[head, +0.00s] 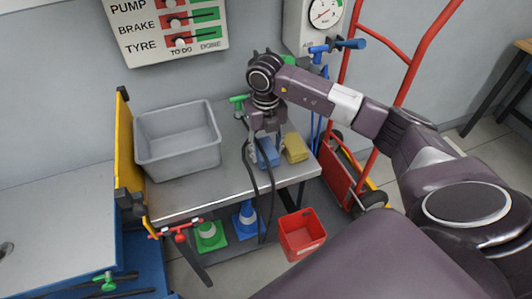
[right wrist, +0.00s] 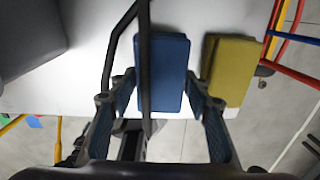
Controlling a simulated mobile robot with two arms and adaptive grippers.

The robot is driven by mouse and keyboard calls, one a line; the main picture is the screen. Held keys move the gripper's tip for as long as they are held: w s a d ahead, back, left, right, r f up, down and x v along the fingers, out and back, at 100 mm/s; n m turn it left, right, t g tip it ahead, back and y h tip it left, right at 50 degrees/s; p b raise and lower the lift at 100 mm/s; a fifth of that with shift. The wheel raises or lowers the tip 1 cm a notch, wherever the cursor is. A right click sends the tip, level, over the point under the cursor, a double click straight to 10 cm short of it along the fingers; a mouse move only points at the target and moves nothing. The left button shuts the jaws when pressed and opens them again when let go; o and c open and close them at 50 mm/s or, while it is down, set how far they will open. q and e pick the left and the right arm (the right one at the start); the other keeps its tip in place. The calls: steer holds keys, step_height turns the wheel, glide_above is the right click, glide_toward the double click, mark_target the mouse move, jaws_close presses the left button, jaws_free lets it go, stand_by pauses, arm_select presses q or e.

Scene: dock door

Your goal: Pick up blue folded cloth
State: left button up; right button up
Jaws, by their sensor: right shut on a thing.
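The blue folded cloth (head: 268,153) is at the right part of the grey bench top, just left of a yellow folded cloth (head: 295,148). My right gripper (head: 265,141) points down over the blue cloth and is shut on it. In the right wrist view the blue cloth (right wrist: 165,78) lies between the two fingers of the gripper (right wrist: 160,88), and the yellow cloth (right wrist: 231,70) is close on its right. A dark strip crosses the left part of the blue cloth there. I cannot tell whether the cloth is off the bench. My left gripper is not in view.
A grey bin (head: 178,145) stands on the bench (head: 200,200) to the left. A red hand truck (head: 350,170) stands to the right. Black hoses (head: 258,190) hang at the bench front.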

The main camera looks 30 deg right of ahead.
mark_target(266, 150)
step_height(266, 150, up, 19)
steer(key=shift+f, duration=0.15)
